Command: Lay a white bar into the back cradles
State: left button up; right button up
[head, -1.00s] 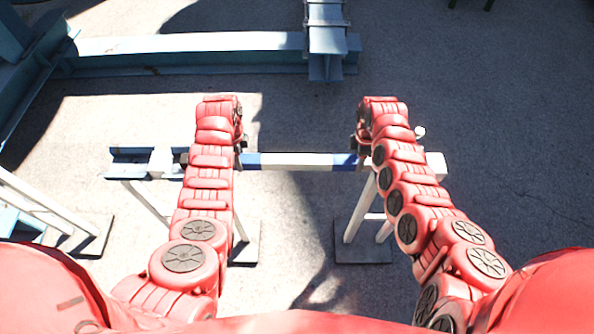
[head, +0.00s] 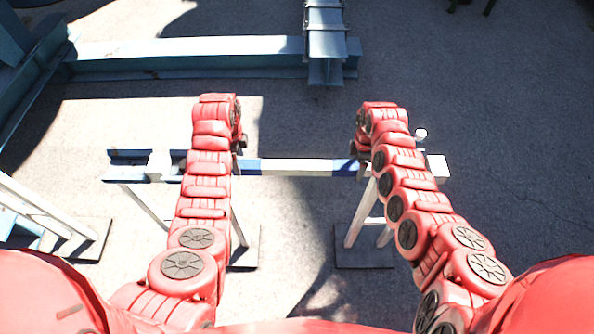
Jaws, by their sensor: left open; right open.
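A white bar (head: 300,167) with blue bands near both ends lies crosswise between two stands. The left stand (head: 158,165) and right stand (head: 437,168) have pale tops level with the bar. Whether the bar's ends rest in cradles is hidden by my arms. My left gripper (head: 240,148) is open at the bar's left blue band, seen edge-on just above or behind it. My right gripper (head: 357,150) is open at the right blue band. The fingers are small and dark, and I cannot tell whether they touch the bar.
A long blue steel beam (head: 190,58) lies across the back, meeting another beam (head: 326,40). A white frame (head: 45,215) stands at the far left. The paving at right is clear.

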jog(key=shift+r, duration=0.1)
pick_arm(q)
notch_tip(320, 180, up, 9)
jog(key=shift+r, duration=0.2)
pick_arm(e)
notch_tip(320, 180, up, 12)
dwell(0.6)
dwell(0.3)
